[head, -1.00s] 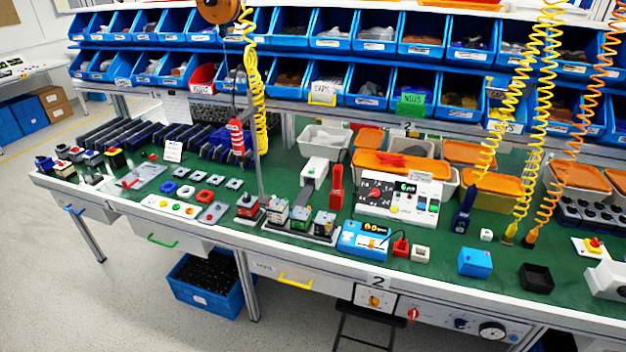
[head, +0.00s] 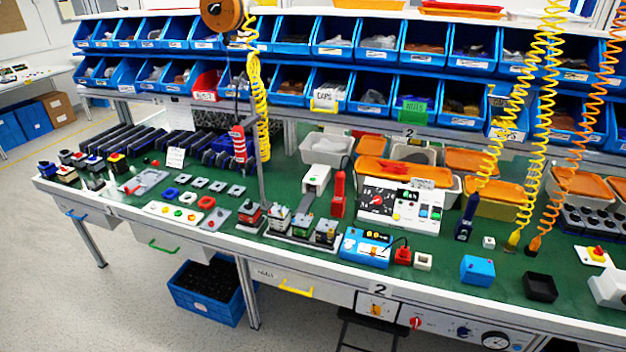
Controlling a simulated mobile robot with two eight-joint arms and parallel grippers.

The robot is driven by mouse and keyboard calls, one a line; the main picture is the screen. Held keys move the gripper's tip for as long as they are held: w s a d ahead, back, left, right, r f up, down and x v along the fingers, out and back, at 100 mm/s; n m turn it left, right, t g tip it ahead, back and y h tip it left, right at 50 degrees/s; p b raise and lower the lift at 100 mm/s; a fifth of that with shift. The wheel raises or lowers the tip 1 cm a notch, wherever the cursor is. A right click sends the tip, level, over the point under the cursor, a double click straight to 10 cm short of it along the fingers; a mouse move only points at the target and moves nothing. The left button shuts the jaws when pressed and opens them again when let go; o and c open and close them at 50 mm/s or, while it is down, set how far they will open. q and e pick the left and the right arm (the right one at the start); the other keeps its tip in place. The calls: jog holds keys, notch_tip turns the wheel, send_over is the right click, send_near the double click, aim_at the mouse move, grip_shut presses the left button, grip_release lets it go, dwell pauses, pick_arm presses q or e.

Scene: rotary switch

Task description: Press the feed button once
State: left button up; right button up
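No button with a readable "feed" label shows in the head view, so I cannot tell which one it is. A white control box (head: 423,213) with a black panel, a dial and several small coloured buttons stands at the middle right of the bench. A white strip with several coloured round buttons (head: 178,213) lies on the left part of the bench. A white box with a red button on a yellow base (head: 597,252) is at the far right. Neither of my grippers is in view.
The green bench top (head: 330,207) carries several small fixtures near its front edge. A blue box (head: 477,270) and a black open box (head: 540,287) stand at the right front. Coiled yellow hoses (head: 541,130) hang over the right side. Blue bins (head: 346,90) line the back.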

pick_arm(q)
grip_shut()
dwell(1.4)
